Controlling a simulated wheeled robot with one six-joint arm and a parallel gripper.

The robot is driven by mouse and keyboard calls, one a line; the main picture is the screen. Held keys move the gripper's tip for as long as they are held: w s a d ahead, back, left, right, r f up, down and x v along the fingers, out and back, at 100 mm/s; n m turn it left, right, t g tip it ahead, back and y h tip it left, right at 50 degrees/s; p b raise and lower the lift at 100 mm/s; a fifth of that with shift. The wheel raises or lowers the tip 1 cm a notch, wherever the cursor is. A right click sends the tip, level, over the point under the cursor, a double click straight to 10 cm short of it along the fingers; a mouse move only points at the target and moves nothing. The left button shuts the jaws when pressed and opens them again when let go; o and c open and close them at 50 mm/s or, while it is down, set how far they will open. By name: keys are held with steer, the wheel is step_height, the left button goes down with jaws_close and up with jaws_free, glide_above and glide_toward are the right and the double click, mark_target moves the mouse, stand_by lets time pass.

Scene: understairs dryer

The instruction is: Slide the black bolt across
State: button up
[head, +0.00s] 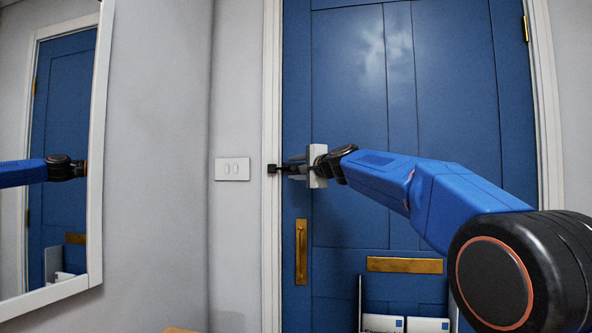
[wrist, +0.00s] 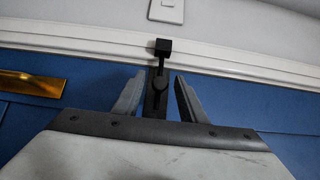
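The black bolt (wrist: 157,88) is mounted on the blue door (head: 350,90) near its left edge; it also shows in the head view (head: 284,169), partly hidden by my gripper. Its round knob sits between my fingers in the wrist view. A thin dark rod runs from the knob side toward the black keeper (wrist: 163,46) on the white door frame; the keeper also shows in the head view (head: 272,169). My gripper (wrist: 159,78) is open, one finger on each side of the bolt, with small gaps visible. It also shows in the head view (head: 296,168).
A brass pull plate (head: 301,252) and a brass letter plate (head: 405,265) are lower on the door. A light switch (head: 232,169) is on the wall left of the frame. A white-framed mirror (head: 95,200) hangs at far left. Leaflets (head: 383,323) stand low by the door.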

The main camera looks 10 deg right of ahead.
steer(key=v, duration=1.7)
steer(key=shift+s, duration=0.2)
steer(key=shift+d, duration=0.1)
steer(key=s+a+f+n+g+h, duration=0.1)
steer(key=s+f+n+g, duration=0.25)
steer(key=s+f, duration=0.75)
steer(key=s+a+f+n+g+h, duration=0.1)
steer(key=s+f+n+g, duration=0.45)
steer(key=f, duration=0.95)
steer(key=s+a+f+n+h, duration=0.1)
steer(key=s+f+n, duration=0.1)
steer(key=s+f, duration=1)
steer(key=s+d+f+n+g+h, duration=0.1)
steer(key=s+d+f, duration=0.1)
steer(key=s+f, duration=0.4)
steer(key=s+d+f+n+g+h, duration=0.2)
steer(key=s+f, duration=0.4)
steer(key=f, duration=0.3)
steer(key=shift+s+d+f, duration=0.25)
steer(key=shift+d+f, duration=0.15)
steer(key=shift+d, duration=0.35)
